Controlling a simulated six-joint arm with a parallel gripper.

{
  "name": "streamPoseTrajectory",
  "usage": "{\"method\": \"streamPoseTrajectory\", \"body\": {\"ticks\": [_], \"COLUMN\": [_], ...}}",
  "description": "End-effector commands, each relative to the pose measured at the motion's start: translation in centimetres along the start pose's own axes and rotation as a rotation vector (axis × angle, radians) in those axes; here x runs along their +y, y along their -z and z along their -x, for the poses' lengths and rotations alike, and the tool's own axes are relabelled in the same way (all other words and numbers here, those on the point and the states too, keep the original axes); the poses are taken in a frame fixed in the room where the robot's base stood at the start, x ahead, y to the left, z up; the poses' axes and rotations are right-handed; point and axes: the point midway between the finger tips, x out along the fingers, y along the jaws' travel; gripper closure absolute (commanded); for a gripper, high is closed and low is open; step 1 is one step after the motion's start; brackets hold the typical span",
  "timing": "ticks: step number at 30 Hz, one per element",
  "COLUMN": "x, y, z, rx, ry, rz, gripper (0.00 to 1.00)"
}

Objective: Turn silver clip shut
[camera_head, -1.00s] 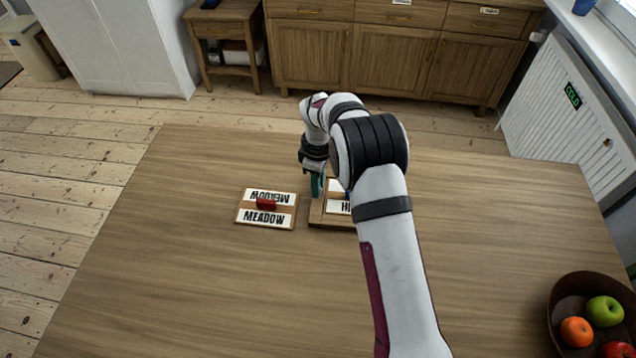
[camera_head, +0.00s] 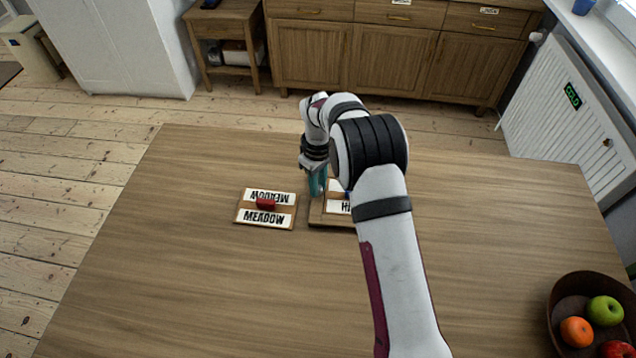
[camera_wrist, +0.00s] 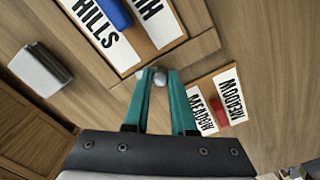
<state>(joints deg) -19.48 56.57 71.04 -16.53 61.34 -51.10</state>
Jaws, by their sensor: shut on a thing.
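My gripper (camera_wrist: 156,75) has teal fingers, which come together at a small round silver piece (camera_wrist: 160,79), likely the silver clip, at the corner of a wooden board. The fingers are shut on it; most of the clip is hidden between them. In the head view my gripper (camera_head: 317,193) is low at the left edge of this wooden board (camera_head: 318,219), whose right part my arm hides. The board carries white labels, one reading HILLS (camera_wrist: 95,22), and a blue block (camera_wrist: 114,12). How far the clip is turned cannot be told.
A smaller board (camera_head: 244,214) with MEADOW labels and a red block (camera_head: 266,204) lies just left. A fruit bowl (camera_head: 564,294) stands at the table's right front corner. A pale grey boxy thing (camera_wrist: 38,68) shows in the wrist view. The left front table is clear.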

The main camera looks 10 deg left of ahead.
Motion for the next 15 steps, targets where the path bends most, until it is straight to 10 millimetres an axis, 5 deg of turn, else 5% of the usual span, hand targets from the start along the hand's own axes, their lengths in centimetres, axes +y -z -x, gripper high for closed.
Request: {"method": "streamPoseTrajectory", "body": {"ticks": [15], "x": [0.04], "y": [0.07], "z": [0.02], "rx": [0.002], "ry": [-0.001], "rz": [-0.485], "gripper": [1.0]}}
